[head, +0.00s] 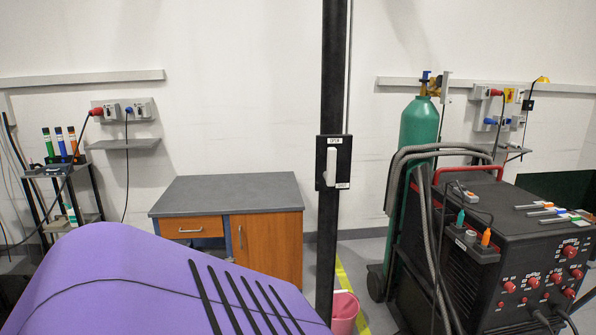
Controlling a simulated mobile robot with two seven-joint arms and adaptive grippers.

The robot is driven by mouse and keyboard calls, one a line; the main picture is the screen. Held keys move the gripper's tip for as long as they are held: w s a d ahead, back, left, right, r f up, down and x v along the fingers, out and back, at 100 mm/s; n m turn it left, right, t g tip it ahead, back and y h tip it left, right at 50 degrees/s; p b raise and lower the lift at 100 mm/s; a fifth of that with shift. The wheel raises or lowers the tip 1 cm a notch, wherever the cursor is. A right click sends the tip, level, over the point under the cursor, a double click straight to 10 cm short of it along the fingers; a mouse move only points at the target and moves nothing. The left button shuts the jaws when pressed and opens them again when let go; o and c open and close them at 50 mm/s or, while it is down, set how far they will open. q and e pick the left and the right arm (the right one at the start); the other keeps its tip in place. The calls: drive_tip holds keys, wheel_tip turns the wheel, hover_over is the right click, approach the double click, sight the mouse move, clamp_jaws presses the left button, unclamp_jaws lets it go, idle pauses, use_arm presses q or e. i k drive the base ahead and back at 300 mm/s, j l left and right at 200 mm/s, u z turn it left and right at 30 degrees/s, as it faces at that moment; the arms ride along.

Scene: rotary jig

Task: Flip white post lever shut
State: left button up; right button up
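The white lever (332,166) is on a dark plate (345,158) fixed to the black post (333,80) in the middle of the head view. The lever stands upright along the plate, its long part reaching up toward a label at the plate's top edge that seems to read OPEN. A second small label, apparently SHUT, is at the plate's lower right, beside the lever's lower end. Neither gripper shows, and nothing touches the lever.
A large purple curved panel (150,270) with black slots fills the lower left foreground. A black welding machine (490,265) and a green gas cylinder (417,130) stand right of the post. A cabinet (265,245) and a pink bucket (344,312) are near its base.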

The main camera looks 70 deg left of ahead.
sight(329, 176)
drive_tip(key=k+u, duration=0.1)
drive_tip(key=u, duration=1.65)
